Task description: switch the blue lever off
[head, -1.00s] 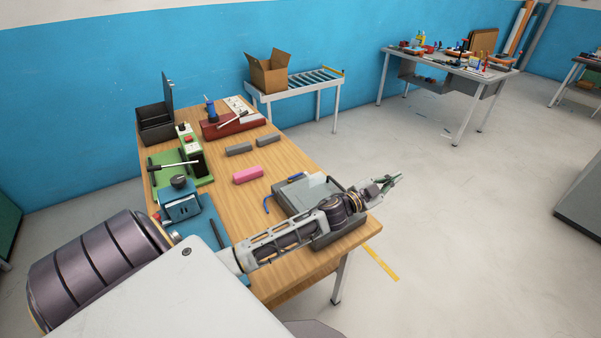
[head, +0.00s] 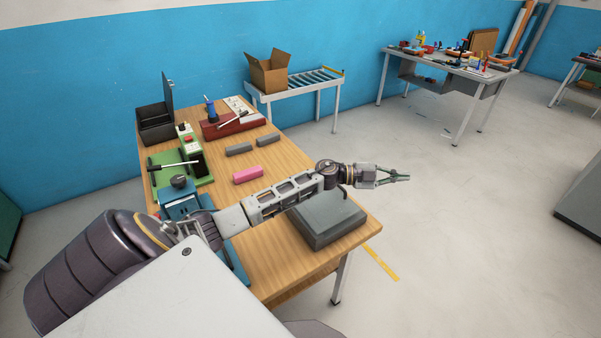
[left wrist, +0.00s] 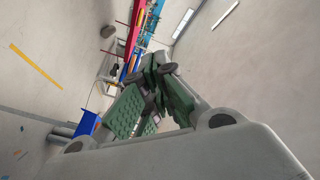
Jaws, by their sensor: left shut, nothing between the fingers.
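A grey box (head: 330,222) sits at the table's near right corner. A blue handle seen beside this box earlier is now hidden behind my arm, so I cannot tell its position. My left gripper (head: 402,177) is shut and empty, past the table's right edge and above the floor, apart from both devices. Its green fingers also show in the left wrist view (left wrist: 160,90). My right gripper is not in view.
A green device (head: 178,163), a red device (head: 232,125), a pink block (head: 248,175) and grey blocks (head: 238,149) are on the wooden table (head: 290,160). A black bin (head: 155,122) stands at the far left.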

